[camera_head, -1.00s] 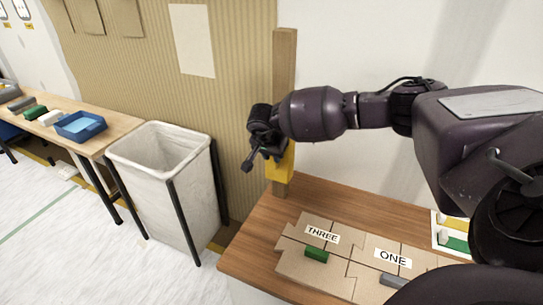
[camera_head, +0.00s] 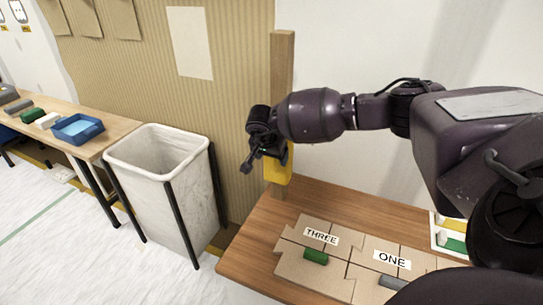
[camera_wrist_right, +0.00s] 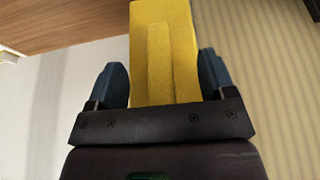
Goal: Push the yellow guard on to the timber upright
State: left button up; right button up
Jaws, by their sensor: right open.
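The timber upright (camera_head: 281,75) stands at the back edge of the wooden table in the head view. The yellow guard (camera_head: 279,173) is at the lower part of the upright, partly hidden behind my right gripper (camera_head: 264,160). In the right wrist view the yellow guard (camera_wrist_right: 165,50) lies between the two dark fingers of my right gripper (camera_wrist_right: 163,78). The fingers are open, one close along each side of it. I cannot tell whether they touch it, or whether the guard is fully seated on the upright. My left gripper is not in view.
Cardboard pieces labelled THREE (camera_head: 321,236) and ONE (camera_head: 392,260) lie on the table (camera_head: 250,245), with a green block (camera_head: 316,257) and a grey block (camera_head: 393,283). A white bin (camera_head: 165,185) stands left. A blue tray (camera_head: 78,129) sits on a far bench.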

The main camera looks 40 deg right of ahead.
jog(key=shift+a, duration=0.1)
jog(key=shift+s+a+p, duration=0.2)
jog(key=shift+a, duration=0.25)
jog(key=shift+s+a+p, duration=0.2)
jog(key=shift+a, duration=0.25)
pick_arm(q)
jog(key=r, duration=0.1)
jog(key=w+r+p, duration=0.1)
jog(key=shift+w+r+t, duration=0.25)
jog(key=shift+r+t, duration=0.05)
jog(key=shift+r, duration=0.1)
pick_arm(e)
jog(key=a, duration=0.1)
jog(key=s+a, duration=0.1)
jog(key=a, duration=0.1)
jog(key=s+a, duration=0.1)
jog(key=shift+a, duration=0.25)
jog(key=shift+a+f, duration=0.1)
